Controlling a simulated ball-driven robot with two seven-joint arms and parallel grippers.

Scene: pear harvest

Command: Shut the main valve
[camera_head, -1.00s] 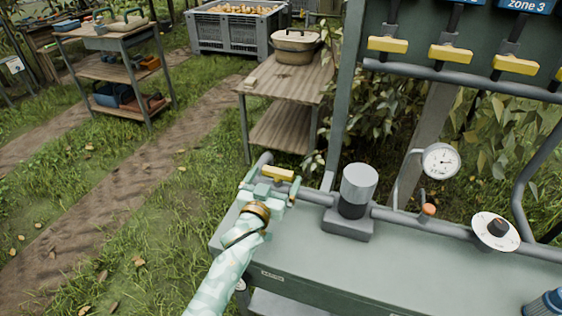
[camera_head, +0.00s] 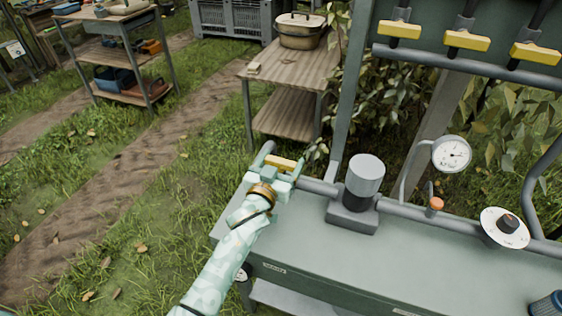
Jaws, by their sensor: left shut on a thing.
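The main valve's yellow handle (camera_head: 281,162) sits at the left end of the grey pipe (camera_head: 318,188), above the left end of the green bench (camera_head: 335,262). It lies roughly crosswise in the picture. My left gripper (camera_head: 274,172) is shut on this handle, reaching in from the near side. Its pale green fingers and wrist hide the lower part of the handle and the valve body. My right gripper is out of view.
Along the pipe to the right stand a grey cylinder unit (camera_head: 361,190), a pressure gauge (camera_head: 452,154) and a round dial with a black knob (camera_head: 505,227). Several yellow zone handles (camera_head: 467,41) hang above. Grass lies open left of the bench.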

